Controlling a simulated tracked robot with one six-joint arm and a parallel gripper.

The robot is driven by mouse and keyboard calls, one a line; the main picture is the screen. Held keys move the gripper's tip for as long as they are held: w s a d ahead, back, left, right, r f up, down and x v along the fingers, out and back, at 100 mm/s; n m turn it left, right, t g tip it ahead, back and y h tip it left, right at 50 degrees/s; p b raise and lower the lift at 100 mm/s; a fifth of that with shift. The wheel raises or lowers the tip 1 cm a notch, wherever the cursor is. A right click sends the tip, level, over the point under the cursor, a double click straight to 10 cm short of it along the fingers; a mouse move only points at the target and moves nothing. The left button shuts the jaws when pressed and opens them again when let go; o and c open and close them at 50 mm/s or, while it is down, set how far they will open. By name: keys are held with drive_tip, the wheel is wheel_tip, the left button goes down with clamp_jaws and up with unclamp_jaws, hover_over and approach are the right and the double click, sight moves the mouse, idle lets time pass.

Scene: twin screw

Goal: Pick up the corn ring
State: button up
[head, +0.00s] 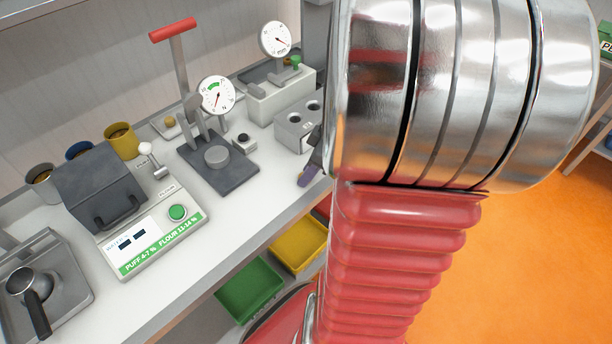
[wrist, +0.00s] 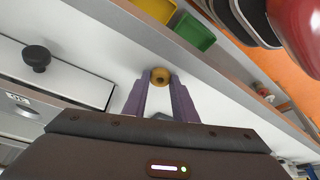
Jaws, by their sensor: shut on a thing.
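The corn ring (wrist: 160,72) is a small yellow-orange ring with a dark hole, seen in the wrist view at the tips of my gripper (wrist: 160,82). The two purple fingers are shut on it from either side. White counter shows behind the ring; I cannot tell whether the ring touches it or is clear of it. In the head view only a bit of a purple finger (head: 307,176) shows at the counter's front edge; my red and chrome arm hides the rest of the gripper and the ring.
The counter holds a moisture meter (head: 160,232), a lever press (head: 218,156), gauges, several cups and a grey two-hole block (head: 297,127). A green bin (head: 249,289) and a yellow bin (head: 299,244) sit below its front edge. Open orange floor (head: 540,260) lies to the right.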

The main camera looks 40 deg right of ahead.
drive_tip(key=shift+r, duration=0.1)
wheel_tip(320, 180, up, 10)
idle(0.5)
drive_tip(key=shift+f, duration=0.2)
idle(0.4)
